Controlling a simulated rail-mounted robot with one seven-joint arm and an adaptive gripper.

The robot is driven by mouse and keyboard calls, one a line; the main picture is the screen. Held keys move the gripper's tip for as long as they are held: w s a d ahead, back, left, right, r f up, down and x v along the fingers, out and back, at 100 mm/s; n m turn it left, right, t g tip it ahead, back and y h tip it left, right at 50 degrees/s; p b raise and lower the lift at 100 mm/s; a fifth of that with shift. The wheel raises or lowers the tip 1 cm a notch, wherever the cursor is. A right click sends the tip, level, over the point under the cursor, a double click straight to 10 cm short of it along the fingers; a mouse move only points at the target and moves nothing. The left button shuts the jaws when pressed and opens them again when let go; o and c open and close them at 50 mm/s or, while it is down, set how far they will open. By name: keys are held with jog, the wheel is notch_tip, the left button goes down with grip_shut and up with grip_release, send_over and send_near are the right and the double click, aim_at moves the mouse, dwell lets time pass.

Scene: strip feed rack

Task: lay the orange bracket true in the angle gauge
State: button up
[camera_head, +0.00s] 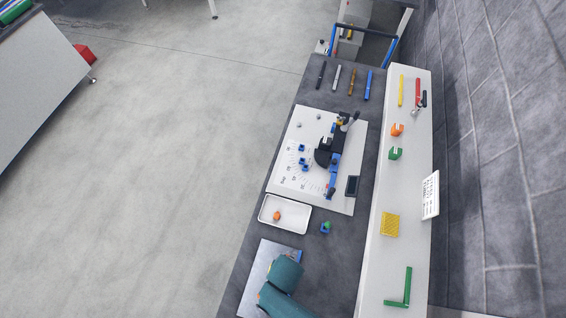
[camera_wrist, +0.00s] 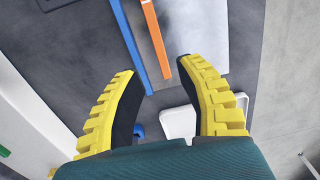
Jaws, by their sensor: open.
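My gripper (camera_wrist: 158,68) is open, its yellow-backed fingers apart with nothing between the tips. In the wrist view an orange strip (camera_wrist: 154,38), probably a leg of the orange bracket, lies beside a blue strip (camera_wrist: 131,45) ahead of the fingertips. Their upper ends run out of frame. In the head view my teal arm covers most of this spot, and the gripper's fingers are hidden. The angle gauge is a white board (camera_head: 335,205) with a printed scale, a blue bar (camera_head: 336,165) and a black piece (camera_head: 323,152). No bracket shows in it.
A white tray (camera_head: 296,227) holding a small orange item stands between my arm and the gauge. A blue-green piece (camera_head: 326,228) sits beside it. A pale plate (camera_head: 259,262) lies under my arm. The right shelf (camera_head: 375,275) carries a green L-shaped bracket (camera_head: 400,290) and clips.

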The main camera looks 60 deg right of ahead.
jog(key=w+a+r+p, duration=0.1)
jog(key=w+r+p, duration=0.1)
jog(key=w+r, duration=0.2)
jog(key=shift+w+a+r, duration=0.2)
jog(key=shift+a+r, duration=0.15)
jog(key=shift+r, duration=0.3)
